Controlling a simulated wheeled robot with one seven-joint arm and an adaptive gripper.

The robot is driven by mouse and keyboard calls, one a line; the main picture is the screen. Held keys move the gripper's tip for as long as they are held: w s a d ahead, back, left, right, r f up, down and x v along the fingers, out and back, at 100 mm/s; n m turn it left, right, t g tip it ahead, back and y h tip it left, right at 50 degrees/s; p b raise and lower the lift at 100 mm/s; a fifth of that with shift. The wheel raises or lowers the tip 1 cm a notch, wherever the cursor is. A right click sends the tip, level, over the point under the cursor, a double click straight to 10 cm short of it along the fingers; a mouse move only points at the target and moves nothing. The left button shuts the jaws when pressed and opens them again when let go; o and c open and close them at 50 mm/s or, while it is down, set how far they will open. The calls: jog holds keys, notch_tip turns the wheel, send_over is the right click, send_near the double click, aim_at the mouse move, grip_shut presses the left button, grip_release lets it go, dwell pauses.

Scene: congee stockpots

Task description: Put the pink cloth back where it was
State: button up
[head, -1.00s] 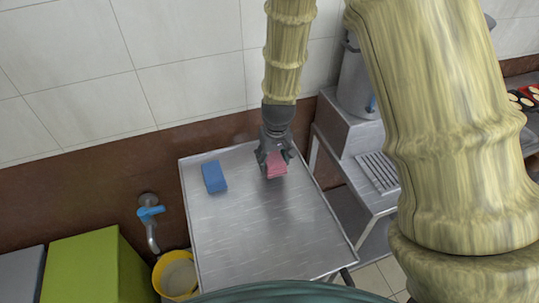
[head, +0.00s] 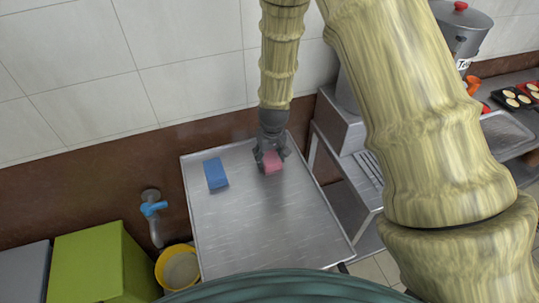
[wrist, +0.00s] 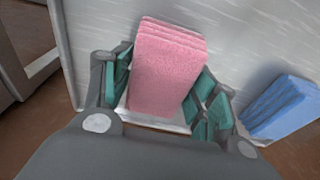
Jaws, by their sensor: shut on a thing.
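The pink cloth (head: 273,162) is a folded, layered block at the far side of the steel table (head: 262,222). My gripper (head: 270,158) reaches down from above and is shut on it. In the wrist view the pink cloth (wrist: 165,68) sits between the green-padded fingers (wrist: 162,95), with its far end sticking out past them. The cloth is at or just above the table top; I cannot tell whether it touches.
A blue folded cloth (head: 215,173) lies on the table left of my gripper; it also shows in the wrist view (wrist: 282,106). A lower steel stand with a pot adjoins on the right. A wall tap (head: 153,207), yellow bucket (head: 178,268) and green box (head: 95,265) are at left. The table's near part is clear.

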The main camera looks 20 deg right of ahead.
aim_at(271, 159)
jog(key=shift+f, duration=0.1)
jog(key=o, duration=1)
notch_tip(271, 159, up, 12)
jog(key=s+b, duration=0.1)
jog(key=b, duration=0.2)
jog(key=shift+s+b, duration=0.3)
jog(key=shift+s, duration=0.1)
